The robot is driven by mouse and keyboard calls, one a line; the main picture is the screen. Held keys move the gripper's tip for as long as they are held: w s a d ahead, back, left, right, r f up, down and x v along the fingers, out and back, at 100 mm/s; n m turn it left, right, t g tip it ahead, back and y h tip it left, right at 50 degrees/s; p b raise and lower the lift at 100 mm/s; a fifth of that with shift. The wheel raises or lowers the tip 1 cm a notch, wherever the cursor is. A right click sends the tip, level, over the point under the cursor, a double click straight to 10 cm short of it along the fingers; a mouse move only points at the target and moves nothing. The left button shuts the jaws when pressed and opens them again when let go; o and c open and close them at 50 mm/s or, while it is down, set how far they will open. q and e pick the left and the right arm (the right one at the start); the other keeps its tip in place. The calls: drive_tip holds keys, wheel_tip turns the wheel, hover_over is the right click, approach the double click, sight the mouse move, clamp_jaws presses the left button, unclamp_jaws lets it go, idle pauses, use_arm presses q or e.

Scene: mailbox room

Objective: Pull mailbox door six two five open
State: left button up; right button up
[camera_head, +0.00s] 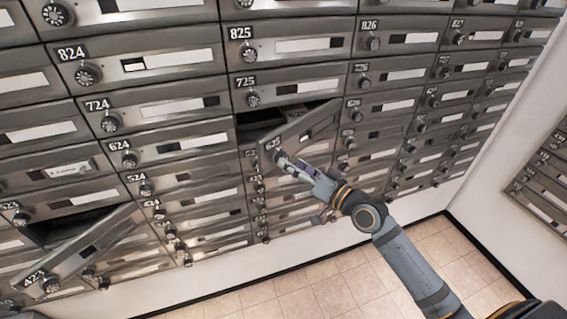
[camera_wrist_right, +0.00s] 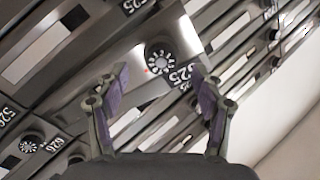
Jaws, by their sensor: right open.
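Mailbox door 625 (camera_head: 312,125) stands partly open in the middle of the head view, swung out at a slant, with a dark gap (camera_head: 262,120) behind its top edge. My right gripper (camera_head: 288,163) is at the door's lower left corner, close to its knob. In the right wrist view the round dial knob (camera_wrist_right: 160,58) lies just ahead of and between the tips of my right gripper (camera_wrist_right: 160,78). The two fingers are spread apart, with room on both sides of the knob. I cannot tell whether either finger touches the door. My left gripper is not in view.
Closed door 725 (camera_head: 290,85) is just above 625. Closed doors with knobs surround them. The tiled floor (camera_head: 330,290) is clear below. A white wall (camera_head: 500,140) stands at the right.

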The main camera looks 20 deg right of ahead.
sight(287, 159)
drive_tip(key=x, duration=0.3)
drive_tip(key=shift+w+r+p, duration=0.1)
drive_tip(key=shift+r+p, duration=0.05)
drive_tip(key=shift+p, duration=0.15)
drive_tip(key=shift+w+a, duration=0.35)
drive_tip(key=shift+w, duration=0.05)
clamp_jaws()
